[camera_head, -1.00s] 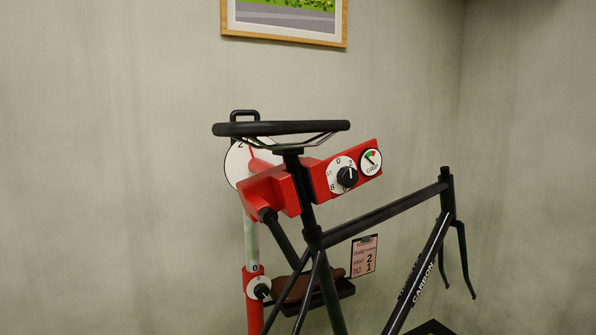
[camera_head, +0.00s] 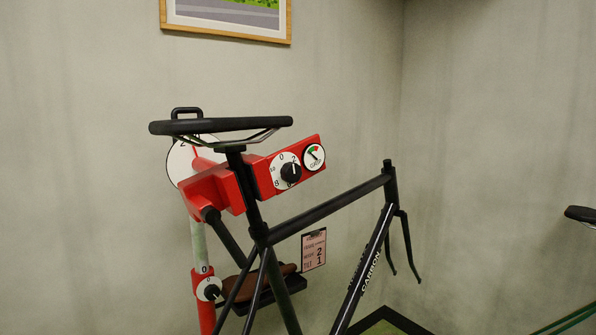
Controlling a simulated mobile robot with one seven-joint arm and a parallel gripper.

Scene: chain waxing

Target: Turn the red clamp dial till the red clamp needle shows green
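The red clamp (camera_head: 217,189) holds a black bicycle frame (camera_head: 328,208) by its seat post, under the saddle. On the clamp's face is the clamp dial, a black knob (camera_head: 291,172) on a white numbered disc (camera_head: 279,181). Right of it is a small round gauge (camera_head: 314,157) marked with red and green at the top and lettering below. Its dark needle points toward the upper left; the exact colour under its tip is too small to tell. My gripper is not in view.
A clipboard card (camera_head: 314,249) and a dark tray (camera_head: 262,294) sit below the clamp. A lower black knob (camera_head: 211,292) is on the red stand post. Another saddle (camera_head: 580,214) shows at the right edge. The wall behind is bare apart from a framed picture (camera_head: 228,36).

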